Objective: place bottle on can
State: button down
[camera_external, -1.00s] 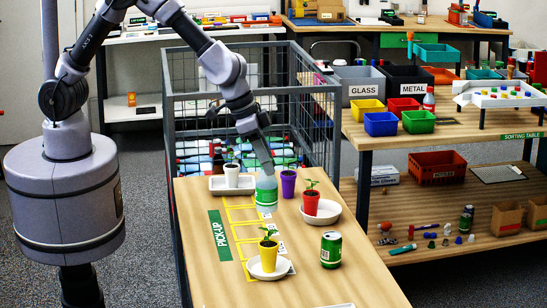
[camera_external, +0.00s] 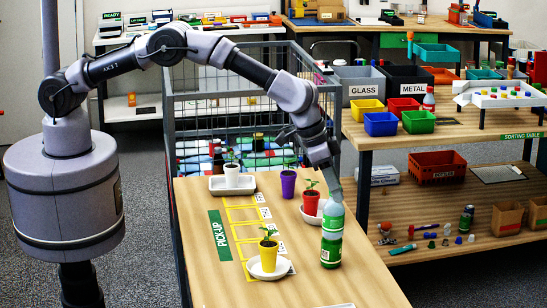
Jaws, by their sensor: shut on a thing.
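The bottle (camera_external: 333,218), pale teal with a green band low down, is upright in my gripper (camera_external: 335,190). The gripper comes down from above and is shut on the bottle's top. The green can (camera_external: 331,253) stands upright on the wooden table, directly below the bottle in this view. The bottle's base meets or overlaps the can's top in the picture. I cannot tell whether they touch or a small gap is left.
A red pot with a plant (camera_external: 311,201) on a white saucer stands close to the left of the bottle. A yellow potted plant (camera_external: 268,254) on a saucer, a purple cup (camera_external: 288,183) and a white pot (camera_external: 232,177) on a tray stand further left.

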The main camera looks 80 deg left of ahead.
jog(key=shift+f, duration=0.15)
jog(key=c, duration=1.2)
grip_release()
jog(key=shift+o, duration=0.2)
